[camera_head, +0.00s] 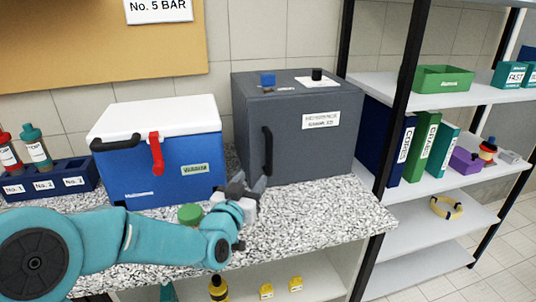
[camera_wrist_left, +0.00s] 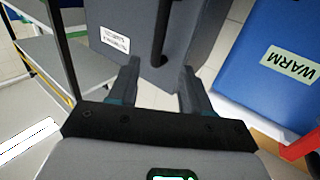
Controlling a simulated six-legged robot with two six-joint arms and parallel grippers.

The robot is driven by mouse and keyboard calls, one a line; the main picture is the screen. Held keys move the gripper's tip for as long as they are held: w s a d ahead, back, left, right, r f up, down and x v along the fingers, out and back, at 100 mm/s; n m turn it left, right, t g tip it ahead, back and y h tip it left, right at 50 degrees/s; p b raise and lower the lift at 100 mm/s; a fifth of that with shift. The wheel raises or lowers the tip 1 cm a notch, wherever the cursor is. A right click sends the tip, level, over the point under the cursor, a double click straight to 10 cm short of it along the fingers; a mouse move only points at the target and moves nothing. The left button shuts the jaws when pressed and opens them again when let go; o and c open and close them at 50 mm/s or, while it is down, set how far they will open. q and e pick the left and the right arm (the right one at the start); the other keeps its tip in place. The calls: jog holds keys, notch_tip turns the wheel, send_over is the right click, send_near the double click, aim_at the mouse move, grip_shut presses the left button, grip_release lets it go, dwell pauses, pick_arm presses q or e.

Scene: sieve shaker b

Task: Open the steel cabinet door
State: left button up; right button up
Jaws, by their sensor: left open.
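The grey steel cabinet (camera_head: 318,150) stands on the speckled counter, and its door looks shut. A black vertical handle (camera_head: 267,150) is on its front, toward the left. My left gripper (camera_head: 249,181) is open just in front of the cabinet, low and a little left of the handle's lower end. In the left wrist view the cabinet (camera_wrist_left: 128,22) appears upside down. There the handle (camera_wrist_left: 161,35) lies ahead, in line with the gap between the open fingers (camera_wrist_left: 160,72). The fingers hold nothing. My right gripper is in neither view.
A blue cooler (camera_head: 165,170) with a white lid and red latch stands left of the cabinet. A green-topped item (camera_head: 190,214) is beside my left wrist. A bottle rack (camera_head: 50,181) is at far left. A shelf unit (camera_head: 440,97) with binders stands right of the cabinet.

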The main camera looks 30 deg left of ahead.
aim_at(268, 156)
pick_arm(q)
jog(key=p+x, duration=0.2)
jog(key=x, duration=1)
jog(key=shift+d+f, duration=0.1)
jog(key=shift+d, duration=0.1)
jog(key=shift+w+a+p, duration=0.15)
jog(key=shift+p, duration=0.15)
jog(key=shift+w, duration=0.1)
grip_shut()
